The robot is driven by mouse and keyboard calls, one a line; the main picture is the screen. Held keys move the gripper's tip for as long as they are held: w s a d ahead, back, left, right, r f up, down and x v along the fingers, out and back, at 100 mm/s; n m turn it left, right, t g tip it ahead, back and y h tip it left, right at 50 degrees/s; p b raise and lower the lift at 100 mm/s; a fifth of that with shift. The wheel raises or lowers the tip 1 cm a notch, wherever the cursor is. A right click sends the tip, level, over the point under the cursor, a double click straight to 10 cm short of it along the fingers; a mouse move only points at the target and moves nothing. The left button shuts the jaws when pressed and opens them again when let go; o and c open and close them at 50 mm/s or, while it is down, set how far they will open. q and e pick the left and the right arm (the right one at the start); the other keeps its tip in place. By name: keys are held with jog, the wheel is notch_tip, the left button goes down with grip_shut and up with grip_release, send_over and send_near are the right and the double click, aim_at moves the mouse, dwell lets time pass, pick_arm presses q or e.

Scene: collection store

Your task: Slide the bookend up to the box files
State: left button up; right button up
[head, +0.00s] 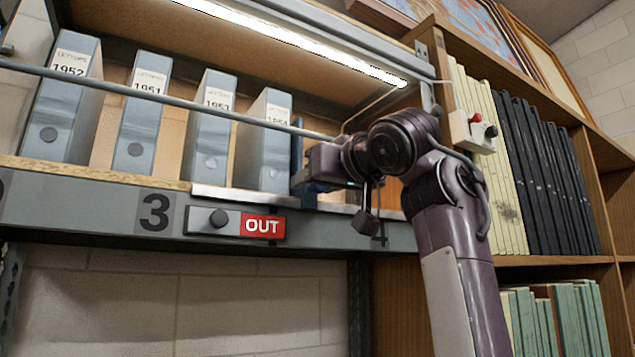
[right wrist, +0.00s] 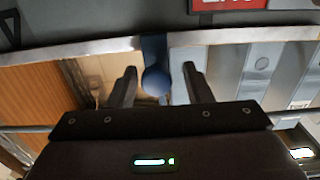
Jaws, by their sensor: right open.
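Several grey-blue box files stand on the shelf in the head view, labelled 1952 (head: 68,100), 1951 (head: 143,115), 1953 (head: 209,125) and one at the right end (head: 263,140). Gaps show between them. The dark blue bookend (head: 297,153) stands just right of the last file; whether they touch I cannot tell. In the right wrist view the bookend (right wrist: 153,48) has a round blue knob (right wrist: 156,81). My right gripper (right wrist: 160,72) is open, one finger on each side of the knob. In the head view the right gripper (head: 312,178) partly hides the bookend. My left gripper is out of view.
A metal rail (head: 160,102) runs across the shelf front above my right gripper. The shelf edge carries a number 3 and a red OUT slider (head: 262,225). A switch box (head: 472,131) and a wooden bookcase (head: 590,190) stand at the right.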

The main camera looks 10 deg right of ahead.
jog(key=b+v, duration=0.4)
jog(key=v, duration=0.3)
jog(key=shift+s, duration=0.35)
